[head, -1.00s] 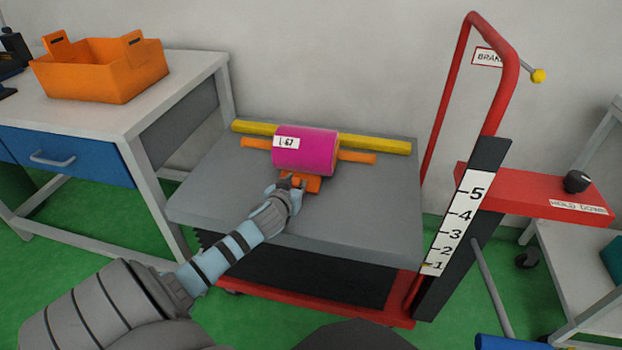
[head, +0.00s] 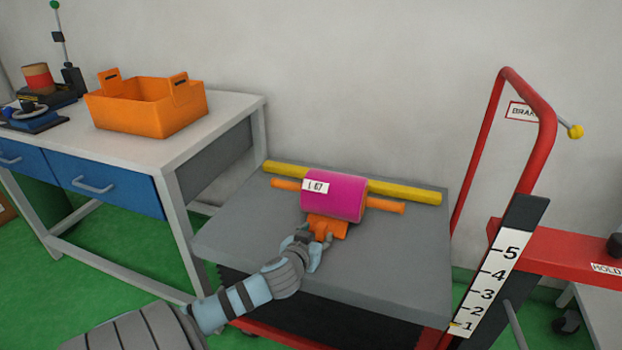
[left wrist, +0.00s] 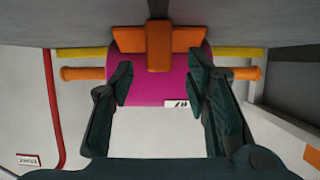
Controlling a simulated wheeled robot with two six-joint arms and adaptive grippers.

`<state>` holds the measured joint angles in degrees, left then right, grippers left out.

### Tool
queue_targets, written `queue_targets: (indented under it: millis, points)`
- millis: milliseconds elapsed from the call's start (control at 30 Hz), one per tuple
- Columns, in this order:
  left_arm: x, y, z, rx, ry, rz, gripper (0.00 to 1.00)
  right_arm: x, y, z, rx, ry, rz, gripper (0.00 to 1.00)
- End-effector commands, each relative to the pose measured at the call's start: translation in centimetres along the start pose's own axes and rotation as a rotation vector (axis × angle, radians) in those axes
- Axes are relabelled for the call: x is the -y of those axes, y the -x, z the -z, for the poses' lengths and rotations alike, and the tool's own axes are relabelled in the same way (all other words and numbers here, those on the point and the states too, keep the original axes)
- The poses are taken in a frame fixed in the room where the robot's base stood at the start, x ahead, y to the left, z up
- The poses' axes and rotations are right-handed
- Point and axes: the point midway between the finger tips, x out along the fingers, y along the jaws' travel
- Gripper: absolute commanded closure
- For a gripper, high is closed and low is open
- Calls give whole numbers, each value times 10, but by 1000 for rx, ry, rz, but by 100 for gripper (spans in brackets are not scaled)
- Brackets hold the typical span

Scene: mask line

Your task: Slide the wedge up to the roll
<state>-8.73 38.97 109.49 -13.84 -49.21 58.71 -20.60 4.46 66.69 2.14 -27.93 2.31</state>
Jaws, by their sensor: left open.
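The magenta roll (head: 333,195), with a white label and orange end bars, lies on the grey lift table (head: 400,250) in front of a yellow bar. The orange wedge (head: 328,228) sits against or very close to the roll's near side; I cannot tell if they touch. My left gripper (head: 312,244) is open at the wedge's near end. In the left wrist view, the open fingers (left wrist: 161,78) stand apart, with the wedge (left wrist: 158,45) and the roll (left wrist: 150,88) showing beyond and between them. My right gripper is out of view.
The yellow bar (head: 405,191) runs along the table's back. A red handle frame (head: 540,130) and a numbered scale (head: 490,280) stand at the right. A workbench with an orange bin (head: 150,110) is at the left. The table top's right front is clear.

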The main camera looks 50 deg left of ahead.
Motion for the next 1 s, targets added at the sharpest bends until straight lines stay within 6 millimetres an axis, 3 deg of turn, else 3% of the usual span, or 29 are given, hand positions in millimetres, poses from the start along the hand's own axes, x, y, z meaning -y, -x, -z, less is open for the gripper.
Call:
queue_targets:
  millis: [100,233,533,667,767,800,867,933,1000]
  points:
    - [0,32,0,1,-5,-4,57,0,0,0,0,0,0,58]
    - [0,57,0,1,-3,-2,57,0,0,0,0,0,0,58]
    - [0,66,0,0,1,0,57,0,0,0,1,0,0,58]
    - [0,69,-14,38,-15,8,76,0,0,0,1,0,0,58]
    - [-3,82,-63,171,-84,24,92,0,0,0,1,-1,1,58]
    - [-6,90,-89,246,-124,22,98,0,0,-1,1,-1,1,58]
    - [-13,104,-137,377,-195,2,100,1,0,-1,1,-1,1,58]
    - [-23,114,-213,549,-282,-58,100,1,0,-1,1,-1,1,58]
    - [-28,111,-281,644,-327,-118,100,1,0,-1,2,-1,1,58]
